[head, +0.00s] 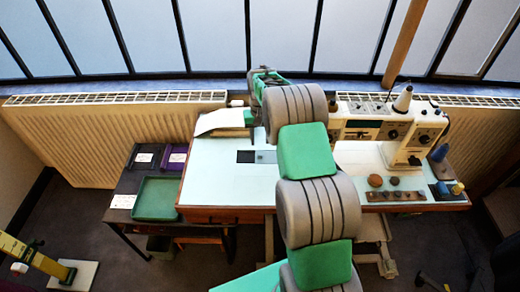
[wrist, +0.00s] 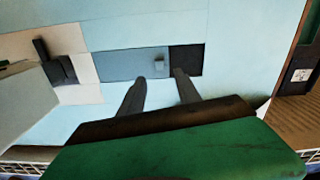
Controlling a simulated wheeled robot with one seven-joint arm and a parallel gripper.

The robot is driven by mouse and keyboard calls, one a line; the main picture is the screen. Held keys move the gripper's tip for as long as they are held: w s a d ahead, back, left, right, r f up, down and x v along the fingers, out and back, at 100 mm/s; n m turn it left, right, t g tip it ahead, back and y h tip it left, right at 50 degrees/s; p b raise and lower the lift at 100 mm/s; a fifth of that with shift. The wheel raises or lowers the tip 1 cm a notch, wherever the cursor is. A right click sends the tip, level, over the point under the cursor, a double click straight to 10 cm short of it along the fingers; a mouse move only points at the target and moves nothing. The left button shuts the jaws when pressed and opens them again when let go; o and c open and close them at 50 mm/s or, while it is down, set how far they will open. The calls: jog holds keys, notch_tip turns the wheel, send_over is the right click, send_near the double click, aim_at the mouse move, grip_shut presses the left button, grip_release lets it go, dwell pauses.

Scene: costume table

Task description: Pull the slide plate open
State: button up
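The slide plate (wrist: 125,64) is a flat grey-blue panel set in the pale blue table top, with a small raised knob (wrist: 159,66) near its right end in the wrist view. A dark square (wrist: 186,59) lies beside that end; I cannot tell whether it is an opening. In the head view the plate (head: 265,157) shows left of my arm, which partly hides it, with the dark square on its left. My gripper (wrist: 160,77) is open and empty. Its two fingertips point at the plate's knob end, with the knob just beyond the gap between them.
The sewing machine (head: 385,130) stands right of my arm, with a block of buttons (head: 395,196) in front. A green tray (head: 157,198) sits on a dark side table at left. A white sheet (head: 220,121) lies at the back left. The table top left of the plate is clear.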

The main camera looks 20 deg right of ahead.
aim_at(260, 154)
notch_tip(260, 154, down, 8)
jog(key=shift+r+p, duration=0.25)
jog(key=shift+p, duration=0.5)
jog(key=shift+c, duration=0.2)
grip_shut()
dwell(0.7)
